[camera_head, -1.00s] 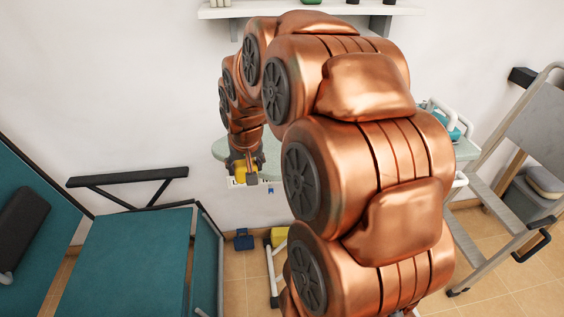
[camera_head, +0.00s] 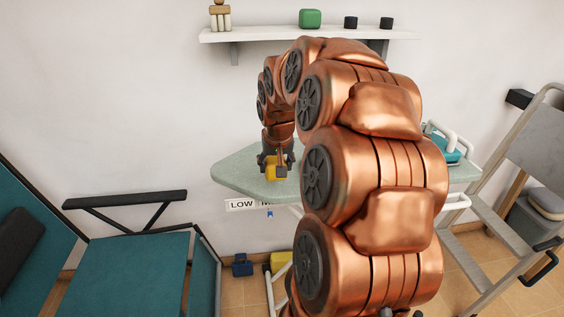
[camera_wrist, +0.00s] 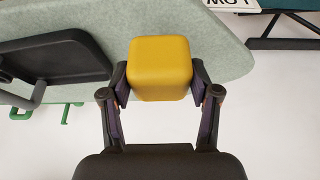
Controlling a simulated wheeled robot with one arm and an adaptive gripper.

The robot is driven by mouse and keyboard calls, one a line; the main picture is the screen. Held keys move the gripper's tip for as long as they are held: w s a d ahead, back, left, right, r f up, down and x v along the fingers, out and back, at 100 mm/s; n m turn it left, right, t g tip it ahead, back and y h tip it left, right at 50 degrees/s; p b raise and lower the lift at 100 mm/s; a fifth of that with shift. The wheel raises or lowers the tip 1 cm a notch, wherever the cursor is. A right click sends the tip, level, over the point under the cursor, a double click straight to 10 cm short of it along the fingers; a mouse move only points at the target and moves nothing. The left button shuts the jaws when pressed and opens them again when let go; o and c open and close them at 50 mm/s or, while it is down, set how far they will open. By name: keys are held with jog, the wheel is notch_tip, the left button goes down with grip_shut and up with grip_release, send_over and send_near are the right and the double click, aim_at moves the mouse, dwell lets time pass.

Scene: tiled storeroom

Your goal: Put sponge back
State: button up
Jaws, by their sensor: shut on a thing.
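My gripper (camera_head: 276,165) is shut on a yellow block (camera_wrist: 160,66), which looks like the sponge. The block has rounded edges and sits between the two fingers in the wrist view. In the head view the yellow block (camera_head: 275,174) appears over the left part of the pale green tabletop (camera_head: 240,178). In the wrist view the block overlaps the tabletop (camera_wrist: 225,50) near its edge. I cannot tell whether it touches the surface.
A dark tray (camera_wrist: 50,58) lies on the tabletop. A white label (camera_head: 243,205) hangs at its front edge. A wall shelf (camera_head: 270,35) holds a green block (camera_head: 310,18). A teal chair (camera_head: 125,270) stands left, a step ladder (camera_head: 490,230) right.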

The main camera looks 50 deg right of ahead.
aim_at(284, 157)
jog(key=w+d, duration=0.1)
jog(key=d, duration=0.1)
jog(key=w+d, duration=0.1)
jog(key=d, duration=0.1)
jog(key=w+d, duration=0.1)
jog(key=d, duration=0.1)
jog(key=shift+w+f+p, duration=0.3)
jog(key=shift+w+f, duration=0.05)
jog(key=shift+f, duration=1.75)
jog(key=shift+f, duration=0.15)
jog(key=o, duration=1.3)
jog(key=shift+o, duration=0.2)
jog(key=v, duration=1.2)
jog(key=shift+a, duration=0.1)
